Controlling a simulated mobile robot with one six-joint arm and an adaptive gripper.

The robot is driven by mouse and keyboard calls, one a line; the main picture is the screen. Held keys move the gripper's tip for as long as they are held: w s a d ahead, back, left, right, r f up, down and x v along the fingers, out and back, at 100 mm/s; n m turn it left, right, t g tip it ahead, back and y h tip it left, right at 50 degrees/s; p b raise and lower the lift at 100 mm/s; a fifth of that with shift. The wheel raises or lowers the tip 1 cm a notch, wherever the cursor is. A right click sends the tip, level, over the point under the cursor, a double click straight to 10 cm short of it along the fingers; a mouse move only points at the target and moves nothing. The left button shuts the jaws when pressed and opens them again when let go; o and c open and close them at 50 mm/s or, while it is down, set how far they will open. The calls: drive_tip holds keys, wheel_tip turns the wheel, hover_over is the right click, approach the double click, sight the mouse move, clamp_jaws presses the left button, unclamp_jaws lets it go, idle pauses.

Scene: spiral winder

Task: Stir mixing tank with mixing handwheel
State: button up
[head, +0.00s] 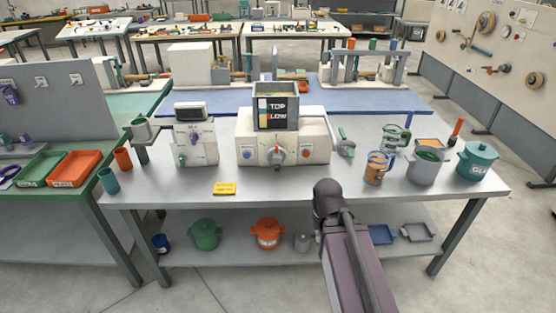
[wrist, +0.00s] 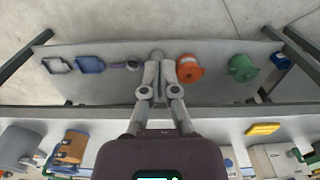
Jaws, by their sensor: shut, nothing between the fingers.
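A grey tank (head: 425,167) with green contents stands on the right of the metal bench; it looks like the mixing tank. A clear jug-like vessel with green parts (head: 396,137) stands behind it, and a small green-handled part (head: 345,142) sits left of these. I cannot tell which part is the mixing handwheel. The grey tank also shows at the lower left of the wrist view (wrist: 17,147). My gripper (wrist: 158,70) is shut and empty in the wrist view, apart from the tank, over the bench's front edge and lower shelf. My arm hides it in the head view.
A white machine (head: 315,150) with a front knob stands mid-bench. A mug (head: 376,170) and a teal glue pot (head: 478,162) flank the tank. Pots (head: 267,234) sit on the lower shelf. The bench's front strip is mostly clear.

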drive_tip(key=o, duration=0.7)
drive_tip(key=shift+w+d+f, duration=0.1)
drive_tip(key=shift+w+f, duration=0.05)
drive_tip(key=o, duration=0.5)
drive_tip(key=shift+w+d+f+n+t+h+b, duration=0.25)
drive_tip(key=shift+w+f+b, duration=0.1)
drive_tip(key=shift+w+b, duration=0.1)
drive_tip(key=shift+w+d+f+n+t+h+b, duration=0.25)
drive_tip(key=shift+w+f+b, duration=0.05)
drive_tip(key=shift+w+b, duration=0.15)
drive_tip(key=w+d+f+n+t+h+b, duration=0.25)
drive_tip(key=w+n+t+h+b, duration=0.25)
drive_tip(key=w+n+t+b, duration=0.7)
drive_tip(key=w+a+n+t+y+b, duration=0.1)
drive_tip(key=w+a+n+b, duration=0.1)
drive_tip(key=w+a+n, duration=0.2)
drive_tip(key=w+a+r+n+t+y+b, duration=0.1)
drive_tip(key=w+a+n+t+y+b, duration=0.1)
drive_tip(key=w+a+n, duration=0.3)
drive_tip(key=w+a+n+t+y+b, duration=0.2)
drive_tip(key=w+a+n+b, duration=0.1)
drive_tip(key=n, duration=0.6)
drive_tip(key=shift+w+a+r, duration=0.15)
drive_tip(key=shift+w+a, duration=0.75)
drive_tip(key=shift+w, duration=0.1)
drive_tip(key=shift+a+n, duration=0.35)
drive_tip(key=shift+n, duration=0.25)
